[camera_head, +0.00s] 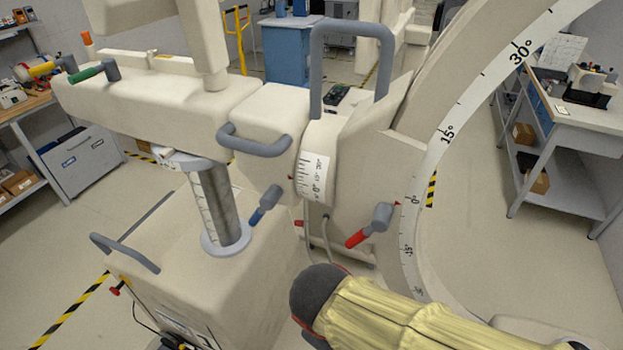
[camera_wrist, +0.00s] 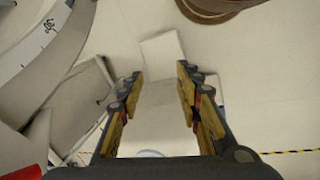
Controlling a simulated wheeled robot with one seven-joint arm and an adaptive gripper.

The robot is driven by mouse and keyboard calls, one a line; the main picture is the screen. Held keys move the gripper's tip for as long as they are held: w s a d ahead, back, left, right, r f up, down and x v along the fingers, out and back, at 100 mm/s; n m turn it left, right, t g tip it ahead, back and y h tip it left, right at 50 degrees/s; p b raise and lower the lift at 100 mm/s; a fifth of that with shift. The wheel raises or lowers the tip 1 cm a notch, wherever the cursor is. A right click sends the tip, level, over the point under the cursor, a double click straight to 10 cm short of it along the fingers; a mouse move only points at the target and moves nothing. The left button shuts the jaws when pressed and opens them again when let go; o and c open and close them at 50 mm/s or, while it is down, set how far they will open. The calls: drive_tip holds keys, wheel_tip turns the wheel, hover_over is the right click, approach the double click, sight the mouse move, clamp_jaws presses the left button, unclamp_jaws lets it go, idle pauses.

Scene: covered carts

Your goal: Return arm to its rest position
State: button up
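My gripper (camera_wrist: 160,75) shows in the wrist view. Its two yellow and black fingers are spread apart, with nothing between them but pale surfaces below. My arm (camera_head: 400,318), in a yellow cover with a dark grey rounded joint, crosses the lower right of the head view. The gripper itself cannot be made out there. The arm lies in front of the lower part of a large cream machine (camera_head: 145,95) with a curved, degree-marked arc (camera_head: 440,150).
A red-tipped lever (camera_head: 357,238) and a blue-tipped lever (camera_head: 262,207) stick out near my arm. A grey loop handle (camera_head: 318,75) rises above them. A workbench (camera_head: 585,118) stands at right, a drawer cabinet (camera_head: 85,160) at left. The arc (camera_wrist: 38,45) fills the wrist view's upper left.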

drive_tip(key=w+d+r+m+t+y, duration=0.1)
drive_tip(key=w+d+r+m+t, duration=0.1)
drive_tip(key=d+r+m, duration=0.8)
drive_tip(key=d+r+t, duration=0.1)
drive_tip(key=d, duration=0.2)
drive_tip(key=shift+d+y, duration=0.3)
drive_tip(key=shift+y, duration=0.1)
